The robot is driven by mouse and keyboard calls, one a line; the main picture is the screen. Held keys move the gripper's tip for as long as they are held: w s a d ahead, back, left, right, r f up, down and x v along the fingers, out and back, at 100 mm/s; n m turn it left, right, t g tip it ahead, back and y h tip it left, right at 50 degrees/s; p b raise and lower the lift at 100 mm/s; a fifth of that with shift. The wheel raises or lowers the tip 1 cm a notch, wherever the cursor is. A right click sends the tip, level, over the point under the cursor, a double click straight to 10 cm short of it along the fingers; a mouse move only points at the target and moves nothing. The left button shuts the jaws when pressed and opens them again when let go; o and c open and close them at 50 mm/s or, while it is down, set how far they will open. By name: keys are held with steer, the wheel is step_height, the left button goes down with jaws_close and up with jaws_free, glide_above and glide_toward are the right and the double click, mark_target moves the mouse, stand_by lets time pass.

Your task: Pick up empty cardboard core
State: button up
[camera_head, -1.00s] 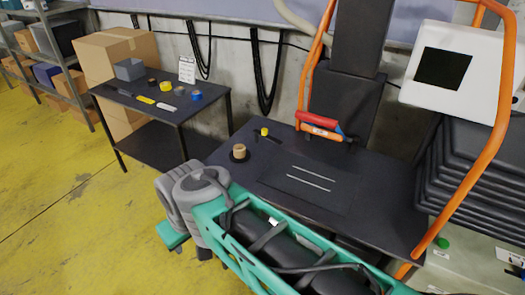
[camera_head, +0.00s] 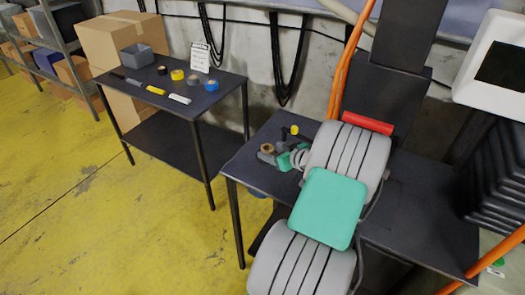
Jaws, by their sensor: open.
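The cardboard core (camera_head: 267,148) is a small brown ring near the left end of the dark workbench (camera_head: 250,178). My gripper (camera_head: 275,158), with grey and teal parts, is low over the bench right beside the core. It is open. The parts are small, and I cannot tell whether the fingers are around the core or only next to it. My grey and teal arm hides the middle of the bench.
A small yellow item (camera_head: 294,130) is behind the gripper. A red bar (camera_head: 367,122) is at the bench's back. A side table (camera_head: 215,99) holds a grey bin (camera_head: 142,56), tape rolls (camera_head: 177,75) and a card (camera_head: 200,59). Orange tubing (camera_head: 345,75) rises behind. Yellow floor is clear at left.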

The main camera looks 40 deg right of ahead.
mark_target(271, 151)
steer(key=x, duration=0.2)
steer(key=p+x, duration=0.1)
steer(key=x, duration=0.1)
steer(key=shift+d+f, duration=0.25)
steer(key=shift+f, duration=0.05)
steer(key=c, duration=1.4)
